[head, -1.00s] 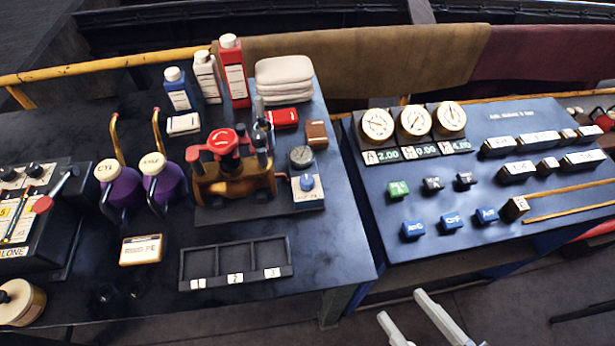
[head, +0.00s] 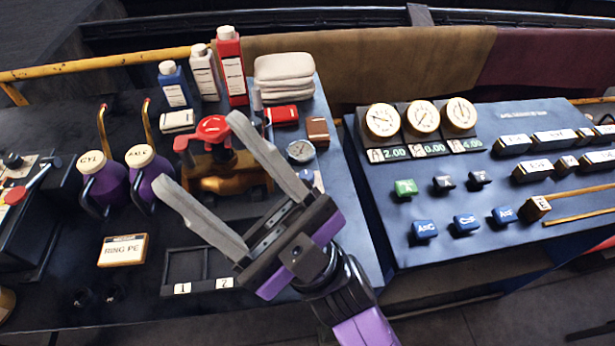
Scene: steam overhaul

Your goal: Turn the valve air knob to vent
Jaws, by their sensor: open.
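A small pale box with a blue knob (head: 307,177) stands on the left bench, just below a round gauge (head: 300,151). It is probably the valve air knob; its lettering is unreadable, and my gripper covers much of the box. The brass valve (head: 213,184) with a red handwheel (head: 213,128) stands to its left, partly behind my fingers. My gripper (head: 200,152) is open and empty over the bench. Its two grey fingers point up and left, one tip near the handwheel and the other near the purple cans. The knob shows beyond the gripper's right side, not between the fingers.
Purple oil cans (head: 148,176) stand left of the valve. Bottles (head: 232,68), folded cloths (head: 284,78) and a red box (head: 282,116) are behind it. A panel with gauges and blocks (head: 464,224) is at right.

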